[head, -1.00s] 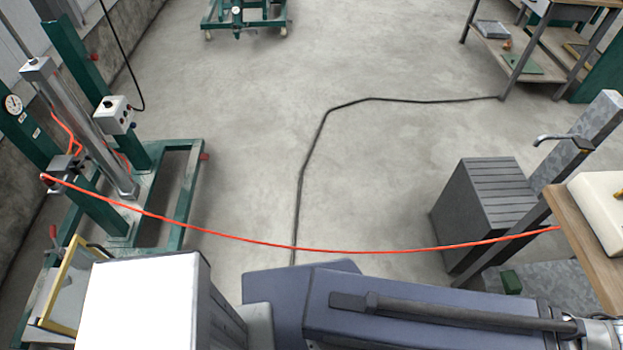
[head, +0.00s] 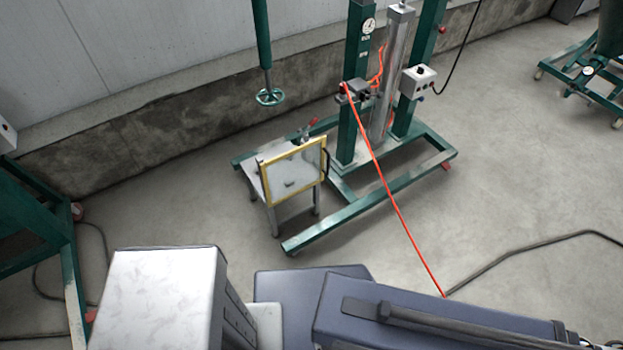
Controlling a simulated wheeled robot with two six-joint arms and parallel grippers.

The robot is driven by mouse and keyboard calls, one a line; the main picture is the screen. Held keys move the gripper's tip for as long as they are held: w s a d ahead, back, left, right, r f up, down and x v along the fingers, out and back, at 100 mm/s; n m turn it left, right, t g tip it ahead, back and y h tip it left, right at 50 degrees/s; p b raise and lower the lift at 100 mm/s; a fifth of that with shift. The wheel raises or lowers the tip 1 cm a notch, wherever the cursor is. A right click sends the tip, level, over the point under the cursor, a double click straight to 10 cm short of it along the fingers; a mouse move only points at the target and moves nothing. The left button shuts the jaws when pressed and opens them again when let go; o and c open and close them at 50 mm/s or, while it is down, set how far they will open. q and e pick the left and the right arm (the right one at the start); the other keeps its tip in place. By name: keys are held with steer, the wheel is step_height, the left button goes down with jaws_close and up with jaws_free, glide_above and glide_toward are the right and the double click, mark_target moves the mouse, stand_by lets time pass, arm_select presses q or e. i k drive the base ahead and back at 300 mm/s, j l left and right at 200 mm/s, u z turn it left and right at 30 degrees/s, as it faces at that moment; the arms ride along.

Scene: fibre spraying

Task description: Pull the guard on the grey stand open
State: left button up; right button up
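The guard (head: 293,172) is a clear panel in a yellow frame, seen in the middle of the head view. It stands upright at the front of the small grey stand (head: 272,220). A dark handle (head: 327,163) shows at the guard's right edge. A grey object shows through the panel. I cannot tell from this angle whether the guard is fully shut. Neither of my grippers is in view. Parts of my own body fill the bottom of the view.
A green press frame (head: 357,85) with a steel column (head: 386,80) rises behind the stand to the right. A red hose (head: 392,190) runs from it down across the floor. Floor (head: 190,190) left of the stand is clear.

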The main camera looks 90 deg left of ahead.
mark_target(322, 139)
steer(key=j+u, duration=0.15)
steer(key=u, duration=2.8)
steer(key=i+j, duration=0.15)
steer(key=i, duration=0.3)
steer(key=i+j, duration=0.2)
steer(key=i, duration=0.25)
steer(key=l+z, duration=0.15)
steer(key=l, duration=1.3)
